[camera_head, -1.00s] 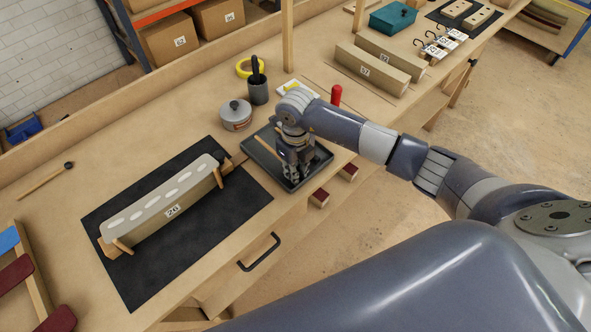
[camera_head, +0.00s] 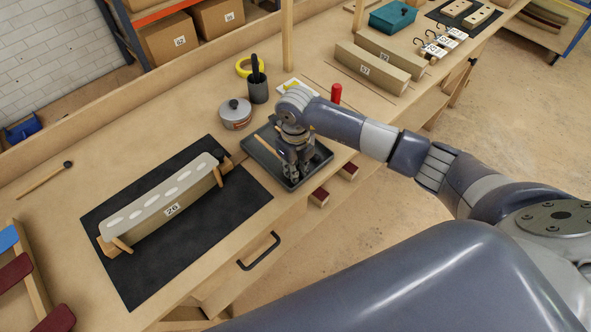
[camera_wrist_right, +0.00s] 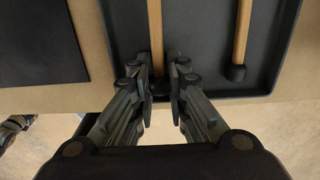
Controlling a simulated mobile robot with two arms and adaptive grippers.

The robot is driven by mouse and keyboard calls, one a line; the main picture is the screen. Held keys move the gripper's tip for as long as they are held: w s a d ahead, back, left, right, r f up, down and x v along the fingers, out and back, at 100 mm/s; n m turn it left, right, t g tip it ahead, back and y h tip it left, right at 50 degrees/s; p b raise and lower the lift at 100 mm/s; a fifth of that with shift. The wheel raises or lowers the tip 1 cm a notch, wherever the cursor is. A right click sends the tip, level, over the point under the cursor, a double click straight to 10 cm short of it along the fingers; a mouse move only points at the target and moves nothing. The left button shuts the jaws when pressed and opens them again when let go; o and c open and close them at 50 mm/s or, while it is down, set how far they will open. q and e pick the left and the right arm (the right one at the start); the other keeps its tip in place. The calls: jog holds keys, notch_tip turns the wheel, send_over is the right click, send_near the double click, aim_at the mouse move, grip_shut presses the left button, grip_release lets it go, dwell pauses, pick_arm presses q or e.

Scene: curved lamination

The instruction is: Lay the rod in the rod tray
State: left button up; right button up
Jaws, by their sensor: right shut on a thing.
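My right gripper (camera_head: 291,176) is low over the dark grey rod tray (camera_head: 248,148). It is shut on a light wooden rod (camera_wrist_right: 156,32) close to its black end, as the right wrist view shows. This rod runs lengthwise over the left part of the tray (camera_wrist_right: 205,28) and also shows in the head view (camera_head: 267,147). I cannot tell whether it touches the tray floor. A second rod (camera_wrist_right: 241,35) with a black end lies in the tray to the right, apart from the held rod. The gripper hides part of the tray in the head view.
A black mat (camera_head: 225,225) with a curved piece (camera_head: 150,212) marked 26 lies left of the tray. A lidded pot (camera_head: 236,113) and a dark cup (camera_head: 258,92) stand behind it. Another black-tipped stick (camera_head: 45,180) lies far left. A red object (camera_head: 335,94) stands behind right.

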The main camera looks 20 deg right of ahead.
jog(key=shift+s+f+b, duration=0.35)
jog(key=shift+f+b, duration=0.05)
jog(key=shift+f, duration=0.15)
dwell(0.6)
jog(key=o, duration=0.9)
jog(key=shift+w+f, duration=0.1)
jog(key=o, duration=0.6)
jog(key=shift+w, duration=0.15)
jog(key=shift+r, duration=0.25)
